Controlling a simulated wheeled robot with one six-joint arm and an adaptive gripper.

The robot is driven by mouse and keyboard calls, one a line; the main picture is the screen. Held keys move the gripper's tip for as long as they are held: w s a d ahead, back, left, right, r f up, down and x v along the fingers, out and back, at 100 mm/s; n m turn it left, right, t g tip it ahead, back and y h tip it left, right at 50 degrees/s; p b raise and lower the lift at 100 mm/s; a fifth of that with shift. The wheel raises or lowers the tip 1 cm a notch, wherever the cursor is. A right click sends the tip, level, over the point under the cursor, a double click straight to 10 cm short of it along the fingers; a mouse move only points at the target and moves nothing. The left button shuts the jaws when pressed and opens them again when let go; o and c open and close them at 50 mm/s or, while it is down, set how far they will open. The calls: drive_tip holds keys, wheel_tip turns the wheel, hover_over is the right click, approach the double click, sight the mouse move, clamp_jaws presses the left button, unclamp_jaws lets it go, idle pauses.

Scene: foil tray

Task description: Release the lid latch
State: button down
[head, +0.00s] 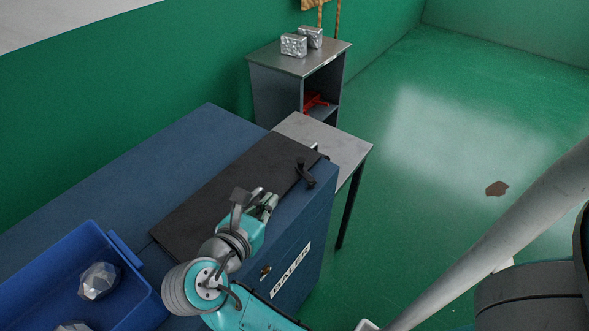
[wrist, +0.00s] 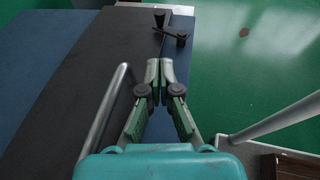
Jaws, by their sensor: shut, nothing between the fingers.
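The dark lid (head: 235,190) lies flat and closed on top of the blue baler (head: 290,262). The latch (head: 306,173), a black lever with a knob, sits at the lid's far right corner. In the wrist view the latch (wrist: 172,33) is at the top, ahead of the fingertips. My gripper (head: 266,203) is above the near right part of the lid, apart from the latch. In the wrist view my gripper (wrist: 160,70) has its fingertips together with nothing between them. A metal bar handle (wrist: 103,118) runs along the lid, left of the fingers.
A blue bin (head: 138,262) with crumpled foil balls (head: 99,281) stands at the lower left. A grey side table (head: 330,140) adjoins the baler's far end. A cabinet (head: 290,62) behind carries two foil blocks (head: 294,45). The green floor on the right is mostly open.

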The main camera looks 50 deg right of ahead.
approach(302, 162)
drive_tip(key=d+f, duration=0.1)
drive_tip(key=w+d+f, duration=0.1)
drive_tip(key=d, duration=0.1)
drive_tip(key=d+f, duration=0.1)
drive_tip(key=shift+w+d, duration=0.3)
drive_tip(key=shift+w, duration=0.1)
drive_tip(key=shift+w+d, duration=0.2)
drive_tip(key=shift+d, duration=0.45)
drive_tip(key=shift+w+d, duration=0.3)
drive_tip(key=shift+d, duration=0.3)
drive_tip(key=shift+w+d+m+g, duration=0.1)
drive_tip(key=shift+d+m+g, duration=0.2)
drive_tip(key=shift+m+g, duration=0.7)
drive_tip(key=shift+d, duration=0.85)
drive_tip(key=shift+s+d, duration=0.4)
drive_tip(key=shift+d, duration=0.25)
idle(0.4)
drive_tip(key=v, duration=1.2)
drive_tip(key=shift+f, duration=0.2)
